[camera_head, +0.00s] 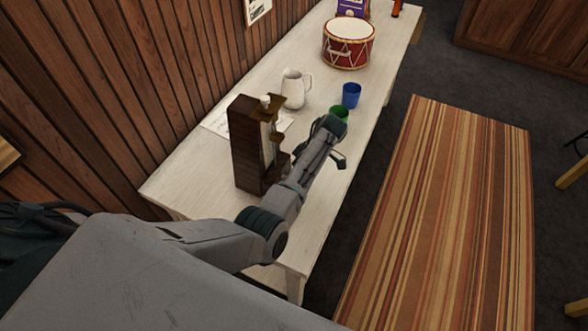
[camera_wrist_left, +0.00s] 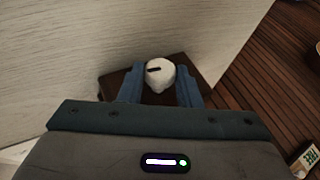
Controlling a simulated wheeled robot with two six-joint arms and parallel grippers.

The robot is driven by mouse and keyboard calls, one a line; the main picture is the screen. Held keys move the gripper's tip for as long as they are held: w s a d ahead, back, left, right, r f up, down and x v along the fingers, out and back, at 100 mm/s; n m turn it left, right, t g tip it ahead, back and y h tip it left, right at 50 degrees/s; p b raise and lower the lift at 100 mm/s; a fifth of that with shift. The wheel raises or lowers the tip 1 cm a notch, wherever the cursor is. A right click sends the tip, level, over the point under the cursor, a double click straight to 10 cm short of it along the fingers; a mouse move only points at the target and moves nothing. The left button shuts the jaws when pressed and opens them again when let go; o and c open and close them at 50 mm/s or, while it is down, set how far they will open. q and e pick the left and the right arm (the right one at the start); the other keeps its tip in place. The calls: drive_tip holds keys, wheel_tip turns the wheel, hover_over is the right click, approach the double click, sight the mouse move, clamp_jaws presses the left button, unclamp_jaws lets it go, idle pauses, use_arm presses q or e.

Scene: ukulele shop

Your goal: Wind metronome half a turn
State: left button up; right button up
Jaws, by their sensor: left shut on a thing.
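The metronome (camera_head: 245,150) is a tall dark brown wooden case standing upright on the near part of the white table. A small pale piece shows at its top. In the left wrist view its brown body (camera_wrist_left: 115,86) shows behind a round white knob (camera_wrist_left: 160,77) with a dark slot mark. My left gripper (camera_wrist_left: 160,68) has its two blue fingers on either side of this knob, shut on it. In the head view my left arm reaches along the right side of the metronome, and the fingers' contact with the knob cannot be made out there. My right gripper is not in view.
The white table (camera_head: 185,175) runs along a wood-plank wall. Near the metronome are a paper sheet (camera_head: 217,122), a white jug (camera_head: 293,90), a blue cup (camera_head: 351,95) and a green cup (camera_head: 338,113). A red drum (camera_head: 348,47) stands farther back. A striped rug (camera_head: 445,210) lies on the floor.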

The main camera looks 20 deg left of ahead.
use_arm(q)
drive_tip(key=shift+f+g+p, duration=0.1)
drive_tip(key=shift+g+p, duration=0.35)
drive_tip(key=shift+g, duration=0.25)
drive_tip(key=shift+f, duration=0.1)
drive_tip(key=o, duration=0.9)
drive_tip(key=shift+a, duration=0.1)
drive_tip(key=shift+o, duration=0.2)
drive_tip(key=shift+w, duration=0.1)
drive_tip(key=p+v, duration=0.2)
drive_tip(key=v, duration=0.8)
drive_tip(key=shift+w+d+r, duration=0.2)
drive_tip(key=shift+w+r, duration=0.05)
